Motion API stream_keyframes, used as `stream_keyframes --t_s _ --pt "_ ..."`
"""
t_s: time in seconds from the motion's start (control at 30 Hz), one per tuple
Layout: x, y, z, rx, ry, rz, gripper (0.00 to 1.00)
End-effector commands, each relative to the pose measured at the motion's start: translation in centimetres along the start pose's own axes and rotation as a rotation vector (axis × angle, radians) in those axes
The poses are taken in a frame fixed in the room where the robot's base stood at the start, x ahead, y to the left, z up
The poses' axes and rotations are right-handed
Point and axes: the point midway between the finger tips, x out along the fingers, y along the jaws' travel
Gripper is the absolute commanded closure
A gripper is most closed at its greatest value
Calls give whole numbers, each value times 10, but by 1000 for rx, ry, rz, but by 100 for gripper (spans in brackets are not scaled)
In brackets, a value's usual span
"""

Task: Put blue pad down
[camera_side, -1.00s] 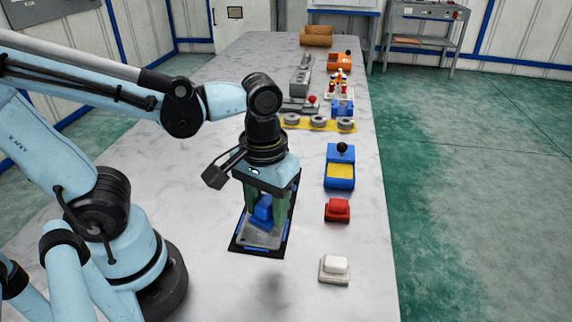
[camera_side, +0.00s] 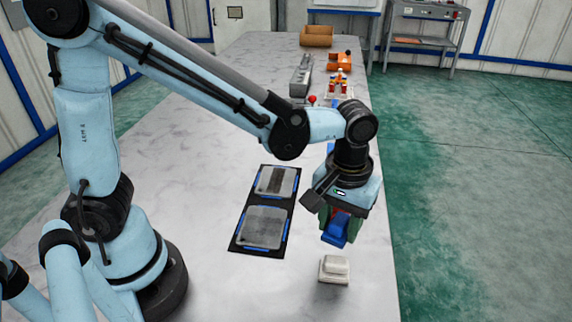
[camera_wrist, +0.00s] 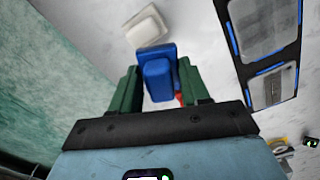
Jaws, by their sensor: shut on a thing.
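My gripper (camera_side: 340,212) is shut on the blue pad (camera_side: 335,232), which hangs below the fingers near the right side of the table. In the wrist view, the blue pad (camera_wrist: 158,72) shows between the two green fingers of my gripper (camera_wrist: 157,84). It appears to be above the table, between the white pad (camera_side: 334,269) in front and the red pad (camera_wrist: 179,99) behind. The red pad is mostly hidden by my gripper and the blue pad. The white pad also shows just beyond the blue pad in the wrist view (camera_wrist: 146,26).
A black tray with two grey plates (camera_side: 264,227) lies to the left, with nothing on the plates. Farther back along the right side stand an orange machine (camera_side: 340,62) and a grey block (camera_side: 301,75). The table's right edge is close to my gripper.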

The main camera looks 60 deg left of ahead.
Motion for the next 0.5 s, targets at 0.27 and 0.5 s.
stream_keyframes --t_s 0.27,0.5 --pt "23 -12 -37 -1 0 0 87" --pt "43 -13 -40 2 0 0 87"
